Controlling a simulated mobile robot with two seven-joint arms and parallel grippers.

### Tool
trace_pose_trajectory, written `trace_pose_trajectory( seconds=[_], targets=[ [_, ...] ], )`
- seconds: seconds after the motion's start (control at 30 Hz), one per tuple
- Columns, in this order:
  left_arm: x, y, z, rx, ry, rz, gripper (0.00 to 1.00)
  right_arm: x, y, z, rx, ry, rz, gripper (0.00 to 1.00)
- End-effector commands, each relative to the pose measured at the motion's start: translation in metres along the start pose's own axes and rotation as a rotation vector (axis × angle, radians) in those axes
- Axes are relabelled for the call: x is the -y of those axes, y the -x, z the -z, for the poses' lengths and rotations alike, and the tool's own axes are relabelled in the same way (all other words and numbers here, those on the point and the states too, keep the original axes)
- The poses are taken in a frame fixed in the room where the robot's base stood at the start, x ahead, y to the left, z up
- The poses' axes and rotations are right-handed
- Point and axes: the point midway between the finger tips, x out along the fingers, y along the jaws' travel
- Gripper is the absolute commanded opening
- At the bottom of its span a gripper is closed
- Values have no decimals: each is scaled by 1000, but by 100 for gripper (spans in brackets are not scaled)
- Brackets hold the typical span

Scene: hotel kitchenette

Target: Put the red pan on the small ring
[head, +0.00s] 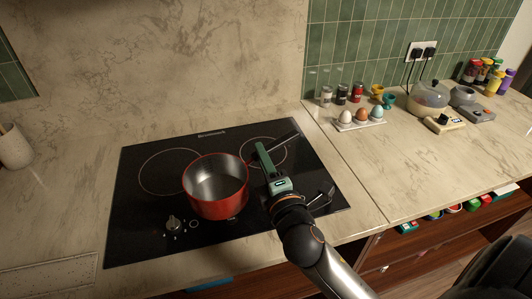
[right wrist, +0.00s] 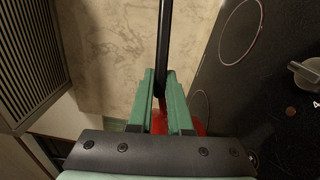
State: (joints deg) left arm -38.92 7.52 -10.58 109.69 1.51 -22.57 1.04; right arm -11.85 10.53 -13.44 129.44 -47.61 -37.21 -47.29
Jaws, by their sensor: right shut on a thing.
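The red pan (head: 216,197) is over the black cooktop (head: 135,235), upright, its steel inside empty. It overlaps the right edge of the larger left ring (head: 140,172). I cannot tell whether its base touches the glass. The smaller ring (head: 264,138) is to its right, partly hidden by my right gripper (head: 262,150) and the handle. That gripper is shut on the pan's black handle (head: 286,138). In the right wrist view the handle (right wrist: 164,40) runs between the fingers (right wrist: 160,95), with a bit of red pan (right wrist: 160,122) behind them. My left gripper is out of view.
A control knob (head: 174,224) stands at the cooktop's front. On the counter to the right are an egg tray (head: 360,125) with three eggs, several small jars (head: 341,94) and an appliance with a domed lid (head: 428,98). A beige cup (head: 14,147) stands far left.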

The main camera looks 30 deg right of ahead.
Motion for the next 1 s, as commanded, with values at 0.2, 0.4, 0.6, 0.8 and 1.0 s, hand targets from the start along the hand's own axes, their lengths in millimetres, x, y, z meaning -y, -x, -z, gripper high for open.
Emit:
trace_pose_trajectory(
  seconds=[0.2, 0.4, 0.6, 0.8, 1.0],
  targets=[
    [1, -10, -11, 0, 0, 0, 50, -18, -57, -30, 195, -11, 8, 0],
    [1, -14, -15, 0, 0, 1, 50, -32, -85, -46, 297, -7, 20, 0],
    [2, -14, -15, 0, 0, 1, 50, -32, -98, -58, 329, 0, 26, 0],
    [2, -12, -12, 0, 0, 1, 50, -10, -120, -92, 330, 2, 27, 0],
    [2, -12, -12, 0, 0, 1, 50, 18, -144, -127, 329, 0, 28, 0]
  ],
)
